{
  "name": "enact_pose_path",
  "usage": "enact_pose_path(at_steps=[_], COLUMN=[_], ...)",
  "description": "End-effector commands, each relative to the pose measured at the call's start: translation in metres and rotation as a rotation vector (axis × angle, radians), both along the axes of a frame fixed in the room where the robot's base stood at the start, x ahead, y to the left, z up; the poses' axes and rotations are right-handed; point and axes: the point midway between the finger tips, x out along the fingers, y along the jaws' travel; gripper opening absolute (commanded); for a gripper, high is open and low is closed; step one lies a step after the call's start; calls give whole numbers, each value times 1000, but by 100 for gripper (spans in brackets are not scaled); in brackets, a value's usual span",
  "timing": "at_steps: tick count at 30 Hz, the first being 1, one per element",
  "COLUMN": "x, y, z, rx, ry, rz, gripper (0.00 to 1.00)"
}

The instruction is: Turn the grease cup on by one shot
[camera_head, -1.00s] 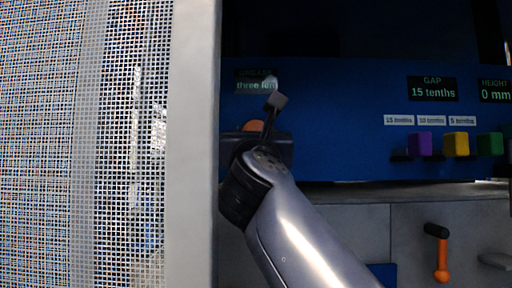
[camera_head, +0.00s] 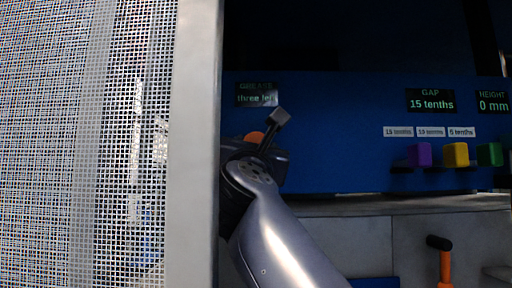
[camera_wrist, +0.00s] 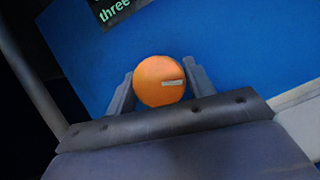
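The grease cup is a round orange knob (camera_wrist: 158,80) with a short pale mark on its face, at the right part of that face in the wrist view. My gripper (camera_wrist: 160,84) has one finger on either side of it, and both fingers appear to touch its rim, so it looks shut on the knob. In the head view only the top of the knob (camera_head: 252,137) shows, behind my dark wrist. The grease display (camera_head: 256,94) above it reads "three" and a partly covered word. In the wrist view this display looks tilted.
A mesh guard with a pale frame post (camera_head: 194,150) stands close at the left of my arm. To the right are purple (camera_head: 420,155), yellow (camera_head: 456,154) and green (camera_head: 489,154) blocks, under a gap display (camera_head: 431,101). An orange-stemmed handle (camera_head: 446,268) stands lower right.

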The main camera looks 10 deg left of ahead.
Motion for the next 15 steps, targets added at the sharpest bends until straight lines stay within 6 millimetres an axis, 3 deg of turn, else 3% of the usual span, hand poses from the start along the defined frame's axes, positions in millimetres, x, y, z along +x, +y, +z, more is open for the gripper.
enact_pose_path(at_steps=[6, 15], x=[0, 0], y=[0, 0], z=[0, 5], rx=[-1, -1], ry=[0, -1], rz=[0, -1], gripper=[68, 68])
